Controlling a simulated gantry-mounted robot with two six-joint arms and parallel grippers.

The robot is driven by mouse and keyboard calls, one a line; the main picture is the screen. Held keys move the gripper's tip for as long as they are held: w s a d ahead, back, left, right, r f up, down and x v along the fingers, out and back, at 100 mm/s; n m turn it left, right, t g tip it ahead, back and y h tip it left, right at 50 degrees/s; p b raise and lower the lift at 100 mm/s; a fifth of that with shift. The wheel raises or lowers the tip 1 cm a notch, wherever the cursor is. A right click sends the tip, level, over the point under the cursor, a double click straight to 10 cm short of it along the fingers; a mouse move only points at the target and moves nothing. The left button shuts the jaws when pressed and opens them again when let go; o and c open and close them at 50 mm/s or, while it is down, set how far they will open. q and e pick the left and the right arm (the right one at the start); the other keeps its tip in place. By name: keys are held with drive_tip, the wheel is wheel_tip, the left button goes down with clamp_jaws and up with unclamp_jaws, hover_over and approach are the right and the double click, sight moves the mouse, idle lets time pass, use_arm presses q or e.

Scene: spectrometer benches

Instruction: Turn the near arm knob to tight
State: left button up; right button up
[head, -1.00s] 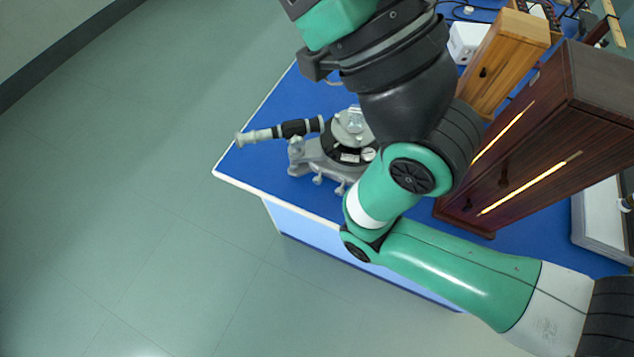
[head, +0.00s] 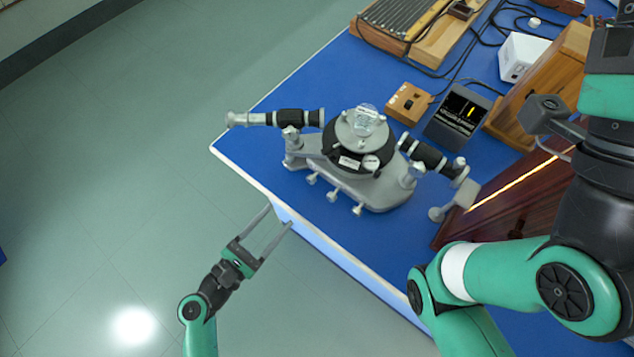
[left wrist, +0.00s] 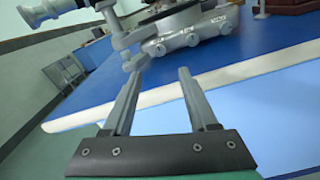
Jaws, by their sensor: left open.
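The grey and black spectrometer (head: 372,190) stands on the blue bench with a glass piece on its round table. Small silver knobs stick out along its near side, such as one (head: 333,195) in the middle and one (head: 357,209) further right. In the left wrist view its grey base (left wrist: 180,22) and knobs (left wrist: 160,50) lie beyond the fingers. I cannot tell which knob is the near arm knob, or its setting. My left gripper (head: 280,214) is open and empty, off the bench's front edge and apart from the spectrometer.
The bench's white edge (head: 245,170) lies by my left fingers. A dark wooden case (head: 500,205) with a glowing strip stands right. Behind are a small dark screen (head: 460,115), a wooden box (head: 408,103) and cables. The floor left of the bench is clear.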

sight(309, 181)
use_arm(q)
drive_tip(key=b+x, duration=0.3)
drive_tip(key=x, duration=0.8)
drive_tip(key=shift+d, duration=0.15)
drive_tip(key=shift+w+d, duration=0.25)
drive_tip(key=shift+w, duration=0.05)
drive_tip(key=shift+r, duration=0.1)
clamp_jaws()
